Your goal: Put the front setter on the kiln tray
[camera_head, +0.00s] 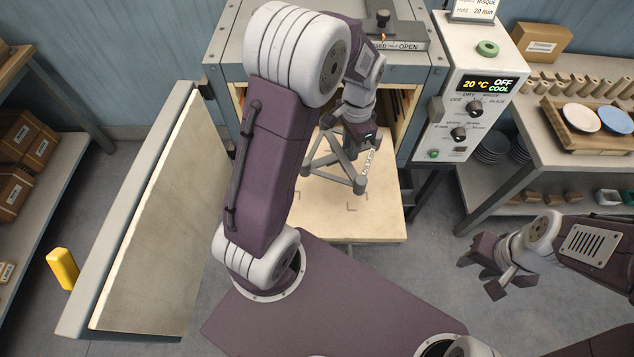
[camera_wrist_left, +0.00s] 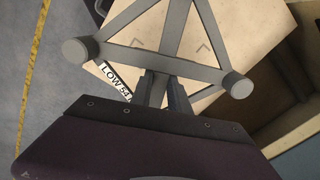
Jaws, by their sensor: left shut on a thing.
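The front setter (camera_head: 337,157) is a grey triangular frame with round feet. My left gripper (camera_head: 362,143) is shut on one bar of it. The setter is over the pale kiln tray (camera_head: 330,222), which sticks out of the open kiln. I cannot tell whether its feet touch the tray. In the left wrist view the setter (camera_wrist_left: 165,65) spans the upper middle, with the jaws (camera_wrist_left: 163,90) on its near bar beside a white "LOW 54" label. My left arm hides part of the kiln opening. My right gripper (camera_head: 484,268) is open and empty at the right, away from the tray.
The open kiln door (camera_head: 160,220) stands left of the tray. The control box (camera_head: 478,100) is right of the kiln opening. A shelf at the right holds a wooden tray with plates (camera_head: 580,118). A yellow post (camera_head: 63,268) stands at the far left. The tray's front part is bare, with corner marks.

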